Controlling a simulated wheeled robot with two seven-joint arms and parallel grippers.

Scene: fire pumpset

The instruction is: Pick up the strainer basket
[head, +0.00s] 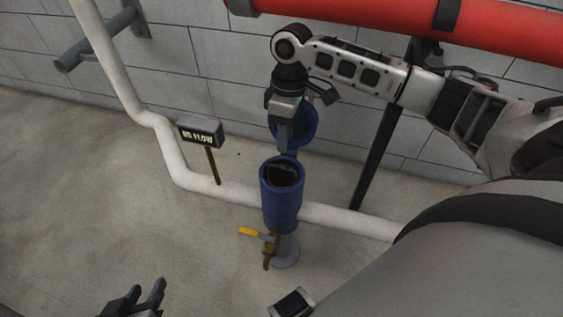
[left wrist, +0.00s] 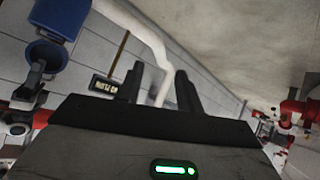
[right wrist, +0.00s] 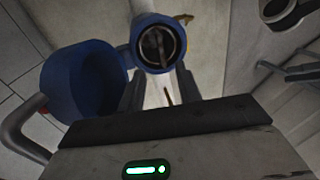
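The strainer basket (head: 284,176) sits inside the open blue strainer housing (head: 281,205); only its dark top shows. The right wrist view shows the round housing mouth and the basket (right wrist: 157,44) with a bar across it. The blue lid (head: 303,127) stands open behind the housing and shows large in the right wrist view (right wrist: 82,82). My right gripper (head: 289,147) points down near the back of the housing mouth. Its fingers are apart and empty in the right wrist view (right wrist: 158,85). My left gripper (head: 142,292) is open and empty at the lower left, far from the housing.
A white pipe (head: 235,191) runs behind the housing. A sign (head: 200,133) on a post stands left. A yellow-handled valve (head: 249,232) sticks out low on the housing. A red pipe (head: 380,22) crosses above my right arm. The floor at left is clear.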

